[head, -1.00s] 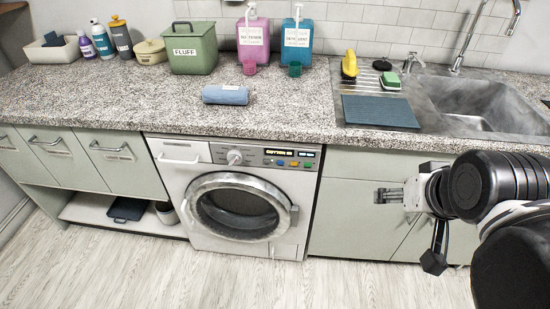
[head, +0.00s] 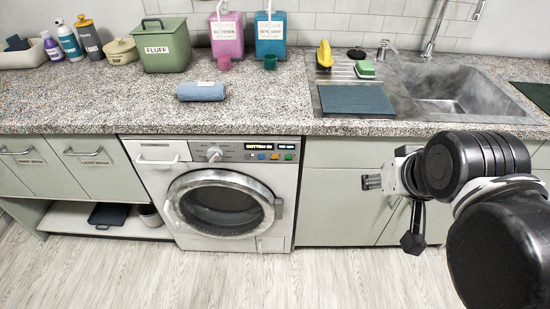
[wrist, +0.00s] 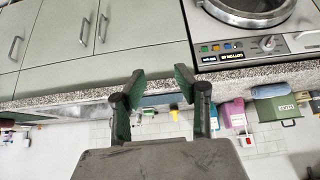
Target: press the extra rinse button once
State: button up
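The washing machine (head: 165,180) stands under the counter in the head view. Its control panel (head: 230,152) has a dial (head: 213,153), a lit display and a row of small coloured buttons (head: 268,156). The button labels are too small to read, so I cannot tell which is extra rinse. The button row also shows in the wrist view (wrist: 220,47), upside down. My gripper (head: 370,182) is right of the washer, in front of the cabinet doors and apart from the panel. In the wrist view, its two fingers (wrist: 160,78) are spread with nothing between them.
The granite counter (head: 130,95) overhangs the panel. A rolled blue towel (head: 200,91) lies on it, with detergent dispensers (head: 270,40) and a green FLUFF bin (head: 165,47) behind. A sink (head: 455,92) is at the right. The floor before the washer is clear.

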grip_shut()
dwell(1.1)
